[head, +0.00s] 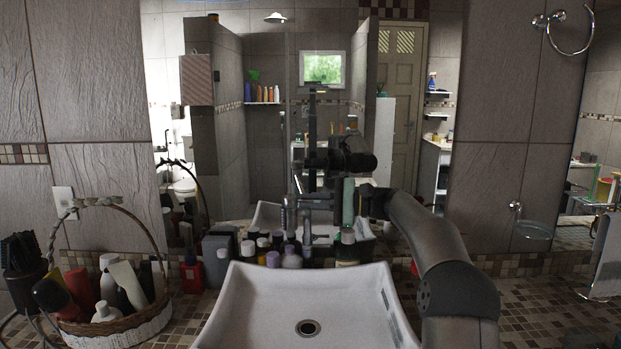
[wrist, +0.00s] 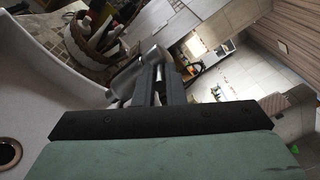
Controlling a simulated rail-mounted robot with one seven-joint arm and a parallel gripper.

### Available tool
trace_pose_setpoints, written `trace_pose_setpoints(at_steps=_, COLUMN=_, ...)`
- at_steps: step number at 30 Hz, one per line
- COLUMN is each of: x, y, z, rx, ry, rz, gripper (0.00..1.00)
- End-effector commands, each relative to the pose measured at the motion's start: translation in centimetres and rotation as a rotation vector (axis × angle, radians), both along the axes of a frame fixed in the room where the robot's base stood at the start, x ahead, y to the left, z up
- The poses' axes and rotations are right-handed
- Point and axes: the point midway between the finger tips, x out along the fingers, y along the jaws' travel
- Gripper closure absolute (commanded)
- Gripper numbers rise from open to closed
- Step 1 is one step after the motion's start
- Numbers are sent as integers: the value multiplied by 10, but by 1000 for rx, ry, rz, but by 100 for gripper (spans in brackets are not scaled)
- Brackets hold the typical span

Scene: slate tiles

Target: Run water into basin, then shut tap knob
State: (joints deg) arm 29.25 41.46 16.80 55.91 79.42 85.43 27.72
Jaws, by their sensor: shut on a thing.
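The white basin (head: 262,300) fills the bottom middle of the head view, with its round drain (head: 307,328) bare. I see no water in the part of the basin that shows. The silver tap (head: 290,217) stands at the basin's back edge. My gripper (head: 298,202) reaches in from the right above the back of the basin. In the wrist view my gripper (wrist: 150,85) has its dark fingers at the silver tap (wrist: 130,78), shut on its knob. The fingers hide most of the knob. The basin (wrist: 45,95) and its drain (wrist: 8,153) also show at the left there.
Several bottles (head: 291,256) stand behind the basin. A wicker basket (head: 140,328) with toiletries is on the left of the tiled counter. A large mirror (head: 225,140) behind reflects the room and my arm. A glass soap dish (head: 534,230) is on the right wall.

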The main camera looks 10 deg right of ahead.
Motion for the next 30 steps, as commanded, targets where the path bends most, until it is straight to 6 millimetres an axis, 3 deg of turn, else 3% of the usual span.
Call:
trace_pose_setpoints(at_steps=1, x=2, y=-1, z=8, rx=1, ry=3, rz=20, gripper=100)
trace_pose_setpoints(at_steps=26, x=7, y=-1, z=0, rx=-1, ry=-1, rz=123, gripper=100)
trace_pose_setpoints(at_steps=27, x=7, y=-1, z=0, rx=-1, ry=-1, rz=123, gripper=82)
trace_pose_setpoints(at_steps=28, x=7, y=-1, z=0, rx=-1, ry=-1, rz=123, gripper=74)
trace_pose_setpoints(at_steps=30, x=6, y=-1, z=0, rx=-1, ry=-1, rz=123, gripper=68)
